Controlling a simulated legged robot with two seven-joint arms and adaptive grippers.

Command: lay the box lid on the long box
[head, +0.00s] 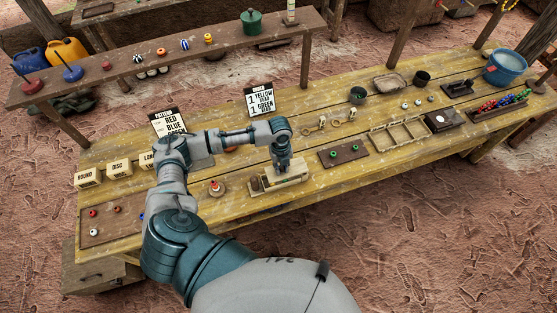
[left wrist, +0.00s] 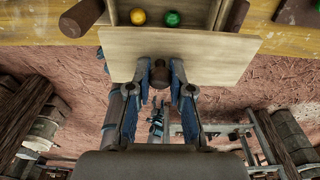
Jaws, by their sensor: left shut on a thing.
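My left gripper (head: 283,168) is over the long box (head: 277,185) near the middle of the table. In the left wrist view my left gripper (left wrist: 161,78) is shut on the brown knob of the box lid (left wrist: 215,58), a flat pale wooden board. The lid also shows under the gripper in the head view (head: 296,169). In the left wrist view the lid hides part of the long box (left wrist: 196,10); a yellow ball (left wrist: 138,16) and a green ball (left wrist: 172,19) show inside. I cannot tell whether lid and box touch. My right gripper is out of view.
A dark board with green pieces (head: 343,155) lies right of the box, and a divided wooden tray (head: 400,134) beyond it. A ringed peg (head: 216,187) stands to the left. Sign cards (head: 261,98) stand behind. The table's front edge is close to the box.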

